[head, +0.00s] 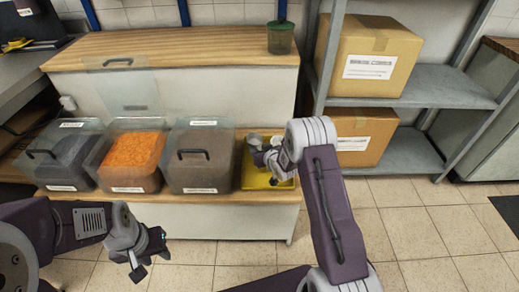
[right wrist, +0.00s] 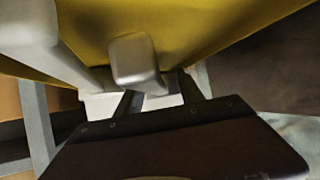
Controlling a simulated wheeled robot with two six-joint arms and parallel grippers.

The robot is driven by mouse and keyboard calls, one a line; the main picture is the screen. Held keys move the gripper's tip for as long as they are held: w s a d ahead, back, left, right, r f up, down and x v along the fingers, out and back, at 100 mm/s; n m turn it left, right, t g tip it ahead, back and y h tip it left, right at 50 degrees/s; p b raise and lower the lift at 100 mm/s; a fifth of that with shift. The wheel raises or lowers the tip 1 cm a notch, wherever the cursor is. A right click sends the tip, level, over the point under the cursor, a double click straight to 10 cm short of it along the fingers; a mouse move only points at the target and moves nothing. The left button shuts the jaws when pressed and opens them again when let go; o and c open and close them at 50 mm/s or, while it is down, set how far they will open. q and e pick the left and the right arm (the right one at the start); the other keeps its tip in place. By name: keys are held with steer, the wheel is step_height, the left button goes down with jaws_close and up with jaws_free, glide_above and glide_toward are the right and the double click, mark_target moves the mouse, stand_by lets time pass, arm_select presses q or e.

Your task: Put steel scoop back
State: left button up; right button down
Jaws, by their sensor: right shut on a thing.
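My right gripper (head: 264,160) is over the yellow tray (head: 252,181) at the right end of the low bench. It is shut on the steel scoop, which shows as a grey metal piece (right wrist: 135,60) by the fingers in the right wrist view. The yellow tray (right wrist: 215,25) fills the top of that view. Small grey shapes by the gripper in the head view may be parts of the scoop; my arm hides much of it. I cannot tell whether the scoop touches the tray. My left gripper (head: 149,263) is open and empty, in front of the bench.
Left of the tray stand a bin with dark contents (head: 200,160), a bin of orange contents (head: 130,160) and another dark bin (head: 62,155). A green jar (head: 280,38) stands on the upper wooden top. A grey shelf (head: 440,88) with cardboard boxes (head: 370,55) is at right.

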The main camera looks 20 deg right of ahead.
steer(key=shift+f, duration=0.4)
steer(key=shift+f+b, duration=0.5)
steer(key=shift+f, duration=0.15)
